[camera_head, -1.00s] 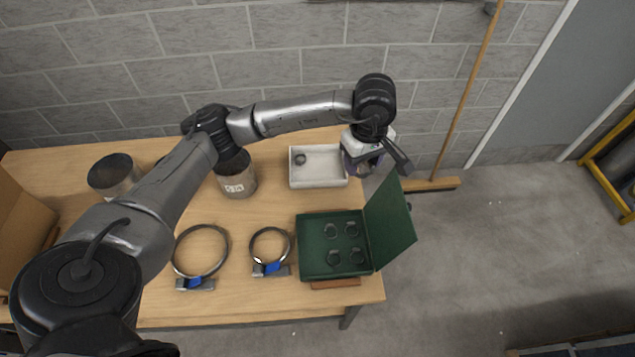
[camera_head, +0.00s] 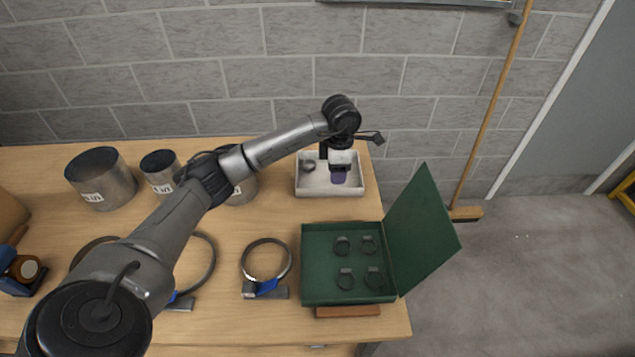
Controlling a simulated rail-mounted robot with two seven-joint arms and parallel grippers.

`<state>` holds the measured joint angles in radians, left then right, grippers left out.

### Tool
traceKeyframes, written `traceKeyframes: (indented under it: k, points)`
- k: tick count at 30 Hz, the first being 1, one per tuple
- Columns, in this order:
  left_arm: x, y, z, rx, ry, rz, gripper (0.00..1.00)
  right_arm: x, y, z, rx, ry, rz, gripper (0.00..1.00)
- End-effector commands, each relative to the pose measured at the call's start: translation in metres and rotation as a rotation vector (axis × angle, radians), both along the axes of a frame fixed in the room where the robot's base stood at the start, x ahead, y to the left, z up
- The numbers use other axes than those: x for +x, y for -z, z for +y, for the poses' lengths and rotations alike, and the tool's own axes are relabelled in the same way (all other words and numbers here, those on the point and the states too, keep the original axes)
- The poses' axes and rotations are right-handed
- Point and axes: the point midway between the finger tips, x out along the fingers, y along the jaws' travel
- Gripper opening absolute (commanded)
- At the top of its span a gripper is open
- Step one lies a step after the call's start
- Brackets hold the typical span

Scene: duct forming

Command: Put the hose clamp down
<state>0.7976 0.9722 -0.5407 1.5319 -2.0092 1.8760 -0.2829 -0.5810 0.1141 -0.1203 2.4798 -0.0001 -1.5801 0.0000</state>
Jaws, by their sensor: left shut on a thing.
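My left gripper (camera_head: 339,176) points down inside the white tray (camera_head: 352,190) at the back of the table, right of its middle. It is shut on a hose clamp that is mostly hidden by the fingers, so I cannot tell whether the clamp touches the tray floor. Another small dark hose clamp (camera_head: 309,165) lies in the tray's left part. An open green case (camera_head: 315,285) in front of the tray holds several small hose clamps (camera_head: 345,279). My right gripper is not in view.
The case lid (camera_head: 425,235) stands raised at the right. Large ring clamps (camera_head: 266,262) with blue parts lie left of the case. Metal duct pieces (camera_head: 100,180) stand at the back left. A broom (camera_head: 490,110) leans on the wall beyond the table's right edge.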

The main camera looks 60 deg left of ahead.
Motion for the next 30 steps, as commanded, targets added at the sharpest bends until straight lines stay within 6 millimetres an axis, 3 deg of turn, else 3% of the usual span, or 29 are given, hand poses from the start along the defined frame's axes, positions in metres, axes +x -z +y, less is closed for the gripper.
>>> traceKeyframes:
  k: [9,15,23,30]
  points:
    - [-0.024,0.042,0.062,0.001,-0.004,0.004,0.29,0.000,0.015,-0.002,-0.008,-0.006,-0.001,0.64]
    - [-0.033,0.056,0.085,0.001,-0.001,0.003,0.29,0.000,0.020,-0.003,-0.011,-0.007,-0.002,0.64]
    - [-0.036,0.062,0.094,0.001,0.001,0.001,0.29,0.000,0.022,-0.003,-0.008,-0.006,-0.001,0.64]
    - [-0.037,0.088,0.093,-0.002,0.001,0.002,0.29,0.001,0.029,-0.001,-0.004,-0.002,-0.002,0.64]
